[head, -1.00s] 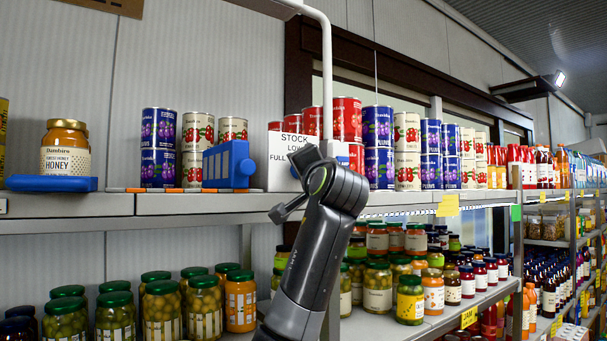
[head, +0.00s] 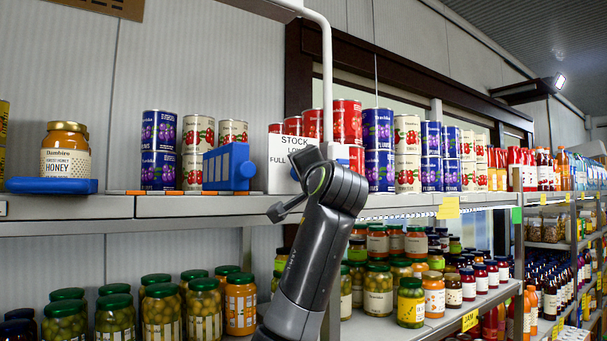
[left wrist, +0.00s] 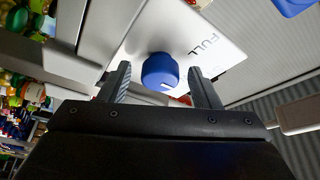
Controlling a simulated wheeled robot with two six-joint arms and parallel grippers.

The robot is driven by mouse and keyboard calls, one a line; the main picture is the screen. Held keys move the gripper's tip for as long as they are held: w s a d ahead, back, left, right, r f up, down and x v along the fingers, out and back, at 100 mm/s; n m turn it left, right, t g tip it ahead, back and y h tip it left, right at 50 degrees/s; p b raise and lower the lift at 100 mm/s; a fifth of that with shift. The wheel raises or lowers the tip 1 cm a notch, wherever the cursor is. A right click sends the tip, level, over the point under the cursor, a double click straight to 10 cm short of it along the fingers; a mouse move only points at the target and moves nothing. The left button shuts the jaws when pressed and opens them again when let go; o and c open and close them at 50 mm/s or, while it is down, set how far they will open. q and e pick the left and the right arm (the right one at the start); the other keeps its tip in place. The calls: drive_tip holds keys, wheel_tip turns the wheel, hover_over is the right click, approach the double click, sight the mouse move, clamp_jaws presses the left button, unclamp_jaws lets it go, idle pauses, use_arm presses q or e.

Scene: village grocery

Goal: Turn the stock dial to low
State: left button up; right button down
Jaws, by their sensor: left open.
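The stock dial's white panel (head: 279,162) stands on the upper shelf, with STOCK, LOW and FULL partly readable. My left arm's dark wrist covers its lower right and most of the dial. In the left wrist view the dial is a round blue knob (left wrist: 160,66) on the white panel (left wrist: 213,55), with the word FULL beside it. My left gripper (left wrist: 159,77) is open, its fingers on either side of the knob with gaps showing; I cannot tell how deep they reach. My right gripper is out of view.
A blue holder (head: 228,168) and stacked cans (head: 159,150) stand left of the panel, more cans (head: 379,148) right. A honey jar (head: 66,150) sits on a blue stand at far left. A white post (head: 327,80) rises behind my wrist. Jars (head: 201,310) fill the lower shelf.

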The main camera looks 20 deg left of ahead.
use_arm(q)
drive_tip(key=b+v, duration=0.9)
drive_tip(key=v, duration=0.8)
drive_tip(key=shift+s+d, duration=0.15)
drive_tip(key=shift+s, duration=0.05)
